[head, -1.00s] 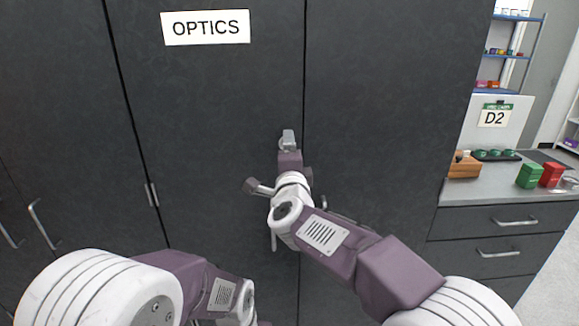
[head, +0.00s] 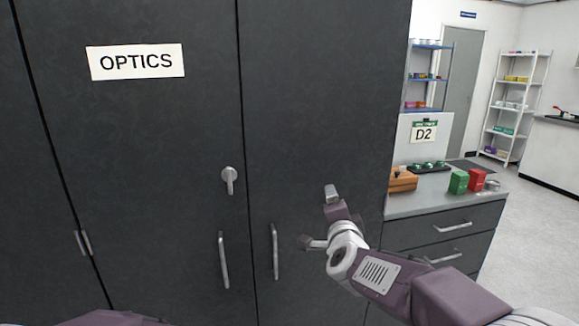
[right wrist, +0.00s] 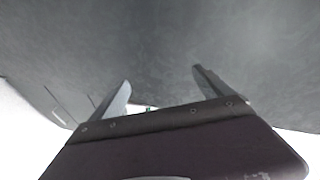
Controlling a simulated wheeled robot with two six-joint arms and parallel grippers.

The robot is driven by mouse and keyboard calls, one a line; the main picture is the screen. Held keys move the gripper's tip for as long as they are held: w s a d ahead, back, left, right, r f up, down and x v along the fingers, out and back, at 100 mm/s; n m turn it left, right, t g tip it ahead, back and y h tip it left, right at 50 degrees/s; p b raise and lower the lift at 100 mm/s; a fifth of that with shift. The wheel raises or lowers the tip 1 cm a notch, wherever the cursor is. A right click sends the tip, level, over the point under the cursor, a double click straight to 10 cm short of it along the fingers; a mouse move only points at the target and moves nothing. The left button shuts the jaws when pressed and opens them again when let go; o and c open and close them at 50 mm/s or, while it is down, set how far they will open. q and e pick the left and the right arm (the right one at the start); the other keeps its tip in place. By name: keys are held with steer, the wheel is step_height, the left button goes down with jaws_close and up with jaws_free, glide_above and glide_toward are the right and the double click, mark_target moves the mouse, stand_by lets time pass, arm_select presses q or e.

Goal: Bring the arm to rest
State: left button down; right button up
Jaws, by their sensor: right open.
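My right gripper (head: 331,193) is raised in front of the right door of the dark cabinet (head: 310,90), to the right of the door handles. In the right wrist view its two fingers (right wrist: 160,90) stand wide apart with nothing between them, and the grey cabinet surface fills the view beyond. My left gripper is out of the head view; only a piece of my left arm shows at the bottom left edge.
The cabinet carries an OPTICS sign (head: 136,61), a lock lever (head: 229,180) and two upright handles (head: 223,260). Right of it is a drawer counter (head: 440,205) with green and red boxes (head: 477,180). Open floor (head: 540,230) lies at the far right.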

steer(key=s+d+f+n+g+y, duration=0.1)
steer(key=s+d+f+n+g, duration=0.4)
steer(key=f, duration=0.5)
steer(key=s+d+f+n+g, duration=0.2)
steer(key=s+d+f, duration=0.1)
steer(key=s+f, duration=0.5)
steer(key=s+f+n+g, duration=0.65)
steer(key=s+f, duration=0.45)
steer(key=s, duration=0.5)
step_height(320, 180, up, 12)
steer(key=s+g+p, duration=0.1)
steer(key=p, duration=1.2)
steer(key=shift+s+d+r+n, duration=0.2)
steer(key=shift+s+r+n, duration=0.1)
steer(key=shift+n, duration=0.15)
steer(key=shift+g, duration=0.25)
